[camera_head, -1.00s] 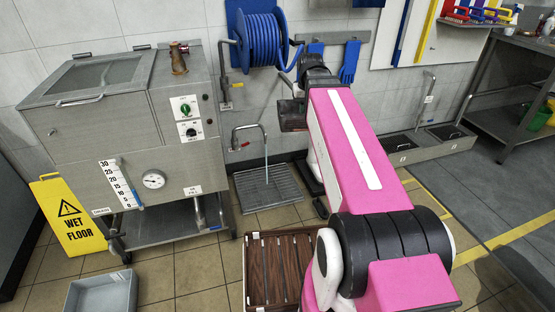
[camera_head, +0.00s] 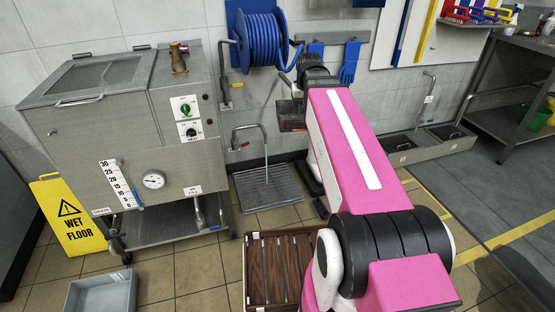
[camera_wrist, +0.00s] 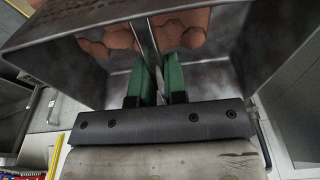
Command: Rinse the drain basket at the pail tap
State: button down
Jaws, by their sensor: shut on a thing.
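My gripper (camera_wrist: 156,84) shows in the wrist view with its green finger pads closed on a thin upright metal strip of the drain basket (camera_wrist: 75,78). The basket is a grey metal box, and brown faceted lumps (camera_wrist: 180,24) lie inside it. In the head view the basket (camera_head: 291,115) hangs below the end of my arm, which partly hides it. The pail tap (camera_head: 246,128) is a bent pipe with a red lever, left of the basket. A thin stream (camera_head: 265,150) falls from its spout onto the floor grate (camera_head: 268,190). The basket appears right of the stream, apart from it.
A slatted brown crate (camera_head: 280,265) and a grey tub (camera_head: 100,293) stand in front. A blue hose reel (camera_head: 262,40) hangs above the tap.

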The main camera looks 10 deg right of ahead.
jog(key=shift+d, duration=0.25)
jog(key=shift+a, duration=0.25)
jog(key=shift+a, duration=0.35)
jog(key=shift+d, duration=0.2)
jog(key=shift+d, duration=0.4)
jog(key=shift+a, duration=0.15)
dwell(0.3)
jog(key=shift+a, duration=0.45)
jog(key=shift+d, duration=0.25)
jog(key=shift+d, duration=0.3)
